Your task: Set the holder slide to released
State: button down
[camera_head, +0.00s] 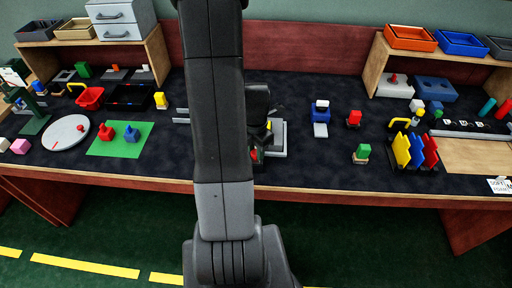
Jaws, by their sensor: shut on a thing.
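My gripper (259,143) is low over the middle of the table, partly hidden by my own arm. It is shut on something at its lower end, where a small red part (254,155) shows. A grey fixture (280,138) stands right beside and behind the gripper, with a bit of yellow at its edge. I cannot tell for sure which part is the holder slide or how it is set, as my arm covers much of this area.
At left are a green mat (103,148) and a white turntable (58,138). Shelves stand at both back corners. The front right-centre is clear.

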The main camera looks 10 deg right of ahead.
jog(key=c, duration=1.1)
grip_release()
jog(key=shift+s+a, duration=0.1)
jog(key=shift+s, duration=0.15)
jog(key=shift+o, duration=0.2)
jog(key=shift+w+r, duration=0.1)
jog(key=shift+r, duration=0.35)
notch_tip(320, 180, up, 13)
jog(key=shift+f, duration=0.15)
notch_tip(320, 180, down, 14)
jog(key=shift+r, duration=0.15)
jog(key=shift+w+d, duration=0.2)
jog(key=shift+w, duration=0.3)
